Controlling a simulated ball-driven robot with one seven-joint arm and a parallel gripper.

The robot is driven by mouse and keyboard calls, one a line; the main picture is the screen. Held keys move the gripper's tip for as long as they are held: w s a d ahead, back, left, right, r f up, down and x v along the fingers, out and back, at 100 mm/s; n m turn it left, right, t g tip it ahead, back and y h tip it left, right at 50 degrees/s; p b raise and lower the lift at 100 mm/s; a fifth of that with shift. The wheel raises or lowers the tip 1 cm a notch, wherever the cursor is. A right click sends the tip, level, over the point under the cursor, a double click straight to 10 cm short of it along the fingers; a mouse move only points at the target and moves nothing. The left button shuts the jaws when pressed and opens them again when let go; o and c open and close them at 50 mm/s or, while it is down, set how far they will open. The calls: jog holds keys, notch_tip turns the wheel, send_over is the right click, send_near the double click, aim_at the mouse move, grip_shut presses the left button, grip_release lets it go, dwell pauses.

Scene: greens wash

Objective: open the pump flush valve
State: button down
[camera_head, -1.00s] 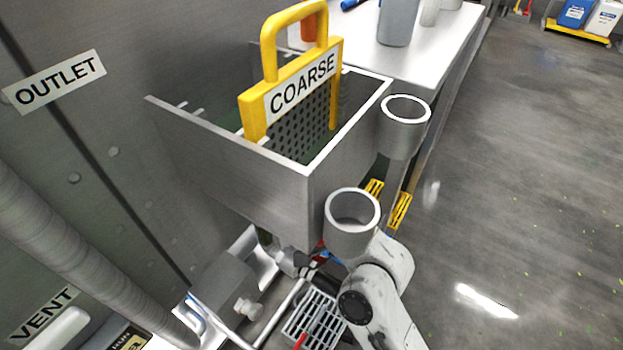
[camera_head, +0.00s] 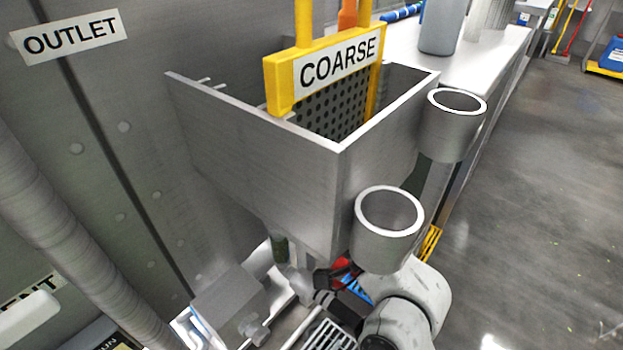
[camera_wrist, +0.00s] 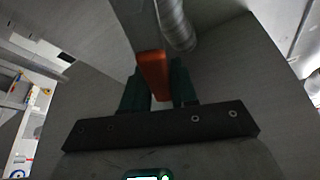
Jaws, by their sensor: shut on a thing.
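An orange-red lever (camera_wrist: 153,76), which looks like the flush valve's handle, stands between the dark green fingers of my gripper (camera_wrist: 158,84) in the wrist view. The gripper is shut on it. In the head view my white arm reaches down below the front corner of the grey metal tank (camera_head: 265,165). A small red piece (camera_head: 342,269) shows beside the arm's end there, with a dark part next to it. The fingers are mostly hidden by the arm and tank in that view. The valve body cannot be made out clearly.
A yellow COARSE screen (camera_head: 337,68) stands in the tank. Two open grey cups (camera_head: 388,232) (camera_head: 456,125) are at its right side. A grey pump-like box (camera_head: 228,303), pipes and a floor grate (camera_head: 328,334) lie below. Open floor (camera_head: 540,190) is at the right.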

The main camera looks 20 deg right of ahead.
jog(key=shift+f, duration=0.1)
jog(key=c, duration=1)
grip_release()
jog(key=shift+o, duration=0.2)
jog(key=p+v, duration=0.1)
jog(key=v, duration=0.9)
jog(key=shift+s+d, duration=0.2)
jog(key=shift+s, duration=0.15)
